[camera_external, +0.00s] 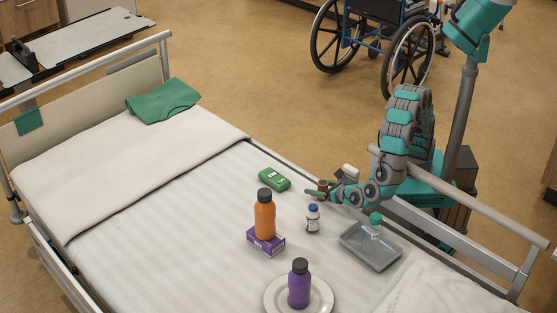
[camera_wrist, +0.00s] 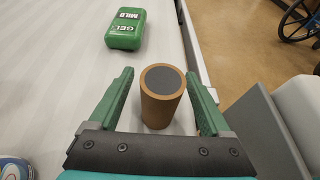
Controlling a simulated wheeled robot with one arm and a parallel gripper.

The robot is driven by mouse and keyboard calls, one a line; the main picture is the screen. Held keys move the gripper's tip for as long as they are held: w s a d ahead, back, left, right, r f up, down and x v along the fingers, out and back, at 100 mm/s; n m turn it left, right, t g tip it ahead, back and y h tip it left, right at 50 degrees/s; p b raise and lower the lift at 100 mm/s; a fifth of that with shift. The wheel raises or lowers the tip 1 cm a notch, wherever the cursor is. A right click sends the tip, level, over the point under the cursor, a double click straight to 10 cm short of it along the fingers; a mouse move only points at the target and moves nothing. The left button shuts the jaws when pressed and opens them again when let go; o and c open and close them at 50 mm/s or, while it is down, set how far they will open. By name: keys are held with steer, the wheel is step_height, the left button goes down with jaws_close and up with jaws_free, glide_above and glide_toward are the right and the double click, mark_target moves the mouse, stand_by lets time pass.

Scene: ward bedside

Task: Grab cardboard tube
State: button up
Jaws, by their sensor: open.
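The cardboard tube (camera_wrist: 161,96) is a brown cylinder with a dark grey round top. In the wrist view it stands upright between the two green fingers of my gripper (camera_wrist: 161,100). A gap shows on each side, wider on the left, so the fingers do not appear to touch it. In the external view the tube (camera_external: 323,186) is a small brown shape near the bed's far side edge, partly hidden by my gripper (camera_external: 322,193). My gripper is open and holds nothing.
A green gel box (camera_external: 274,179) lies just left of the tube. A white bottle with a blue cap (camera_external: 313,219) stands nearby. An orange bottle (camera_external: 265,218) stands on a purple box (camera_external: 266,241). A grey tray (camera_external: 352,248) and a bed rail (camera_external: 480,205) are to the right.

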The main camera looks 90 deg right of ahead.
steer(key=shift+w+d+f, duration=0.2)
steer(key=shift+w+d, duration=0.05)
steer(key=shift+d, duration=0.1)
jaws_close()
stand_by(0.5)
